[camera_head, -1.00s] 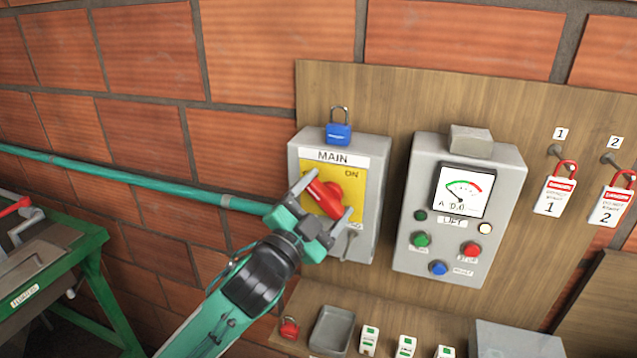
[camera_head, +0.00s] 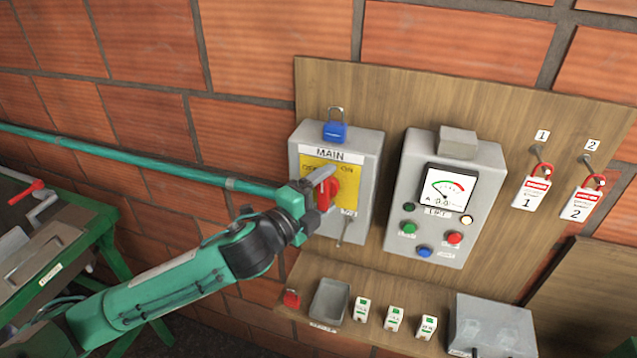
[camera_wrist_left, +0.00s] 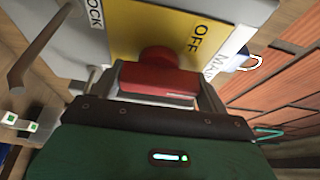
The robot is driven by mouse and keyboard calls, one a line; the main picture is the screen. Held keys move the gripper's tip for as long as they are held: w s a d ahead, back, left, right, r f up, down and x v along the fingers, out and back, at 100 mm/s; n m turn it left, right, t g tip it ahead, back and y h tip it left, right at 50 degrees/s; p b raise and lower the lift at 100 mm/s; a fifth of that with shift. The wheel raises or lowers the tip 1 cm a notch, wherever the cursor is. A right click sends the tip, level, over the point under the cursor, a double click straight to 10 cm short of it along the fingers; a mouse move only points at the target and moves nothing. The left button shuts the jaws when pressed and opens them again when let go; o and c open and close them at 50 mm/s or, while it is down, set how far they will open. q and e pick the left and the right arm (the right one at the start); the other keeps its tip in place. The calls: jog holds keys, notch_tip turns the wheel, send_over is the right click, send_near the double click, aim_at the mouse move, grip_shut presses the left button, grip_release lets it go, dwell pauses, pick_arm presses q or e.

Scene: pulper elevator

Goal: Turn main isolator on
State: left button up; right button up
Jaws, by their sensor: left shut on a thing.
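The main isolator is a grey box (camera_head: 365,195) labelled MAIN, with a yellow plate (camera_head: 347,174) and a red rotary handle (camera_head: 328,190). My left gripper (camera_head: 322,192) is at the handle, its fingers on either side and shut on it. In the head view the handle stands about upright, partly hidden by the gripper. In the left wrist view the red handle (camera_wrist_left: 158,78) lies between the fingers, in front of the yellow plate (camera_wrist_left: 135,30) with the word OFF. My right gripper is not in view.
A blue padlock (camera_head: 335,131) stands on top of the isolator box. To its right are the lift panel (camera_head: 400,215) and two hanging tags. A shelf (camera_head: 300,268) below holds a tray (camera_head: 329,300) and small labelled blocks. A green pipe runs along the brick wall at left.

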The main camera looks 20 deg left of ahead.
pick_arm(q)
jog(key=shift+a+r, duration=0.15)
jog(key=shift+r, duration=0.05)
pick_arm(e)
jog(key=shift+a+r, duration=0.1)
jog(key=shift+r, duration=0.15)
pick_arm(q)
jog(key=o, duration=1)
jog(key=shift+a+f, duration=0.1)
jog(key=shift+a, duration=0.05)
jog(key=shift+f, duration=0.1)
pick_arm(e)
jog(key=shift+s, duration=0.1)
